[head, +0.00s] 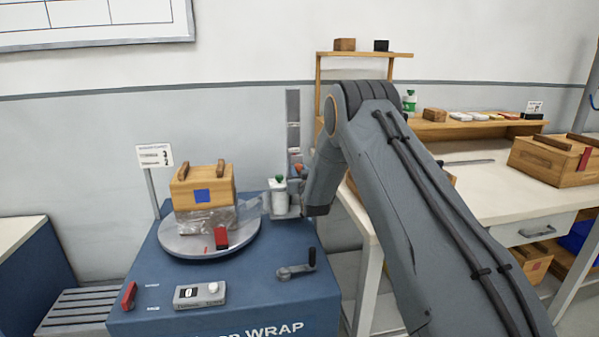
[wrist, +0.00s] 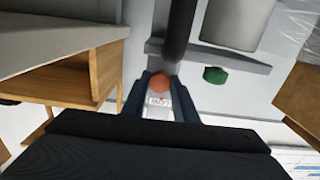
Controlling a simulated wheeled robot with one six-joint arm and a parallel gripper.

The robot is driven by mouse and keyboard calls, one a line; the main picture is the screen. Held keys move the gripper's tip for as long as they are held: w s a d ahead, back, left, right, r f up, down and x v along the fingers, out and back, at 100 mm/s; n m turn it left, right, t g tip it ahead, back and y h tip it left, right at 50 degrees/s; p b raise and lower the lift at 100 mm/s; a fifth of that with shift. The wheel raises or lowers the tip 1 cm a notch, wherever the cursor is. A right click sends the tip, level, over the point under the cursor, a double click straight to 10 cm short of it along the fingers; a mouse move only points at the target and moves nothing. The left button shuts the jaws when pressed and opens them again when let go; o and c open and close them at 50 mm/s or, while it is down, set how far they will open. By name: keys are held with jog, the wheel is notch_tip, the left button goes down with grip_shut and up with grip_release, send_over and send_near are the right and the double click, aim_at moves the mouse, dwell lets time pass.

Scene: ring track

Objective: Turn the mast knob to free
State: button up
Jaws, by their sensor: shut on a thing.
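The mast (head: 293,125) rises at the back right of the blue wrap machine (head: 215,315). In the wrist view, my gripper (wrist: 160,84) has its two dark fingers on either side of the round orange mast knob (wrist: 160,83) and is shut on it. A small white label with marks shows just below the knob in that view. In the head view a bit of the orange knob (head: 298,170) shows beside the mast, and my arm hides most of my gripper. I cannot read the knob's setting.
A white film roll with a green top (head: 279,196) stands left of the knob. A wooden box (head: 202,187), partly wrapped in film, sits on the round turntable (head: 171,241). A crank (head: 296,268) is at the front. A workbench (head: 470,185) stands to the right.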

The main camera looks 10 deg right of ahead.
jog(key=shift+n, duration=0.3)
jog(key=n+b, duration=0.2)
jog(key=n, duration=0.3)
jog(key=shift+n, duration=0.3)
jog(key=n+b, duration=0.1)
jog(key=n, duration=0.2)
jog(key=shift+n+b, duration=0.3)
jog(key=shift+b, duration=0.05)
jog(key=n+b, duration=0.1)
jog(key=n, duration=0.2)
jog(key=shift+n, duration=0.3)
jog(key=n+b, duration=0.1)
jog(key=n, duration=0.4)
jog(key=n+b, duration=0.1)
jog(key=n, duration=0.4)
jog(key=shift+n, duration=0.3)
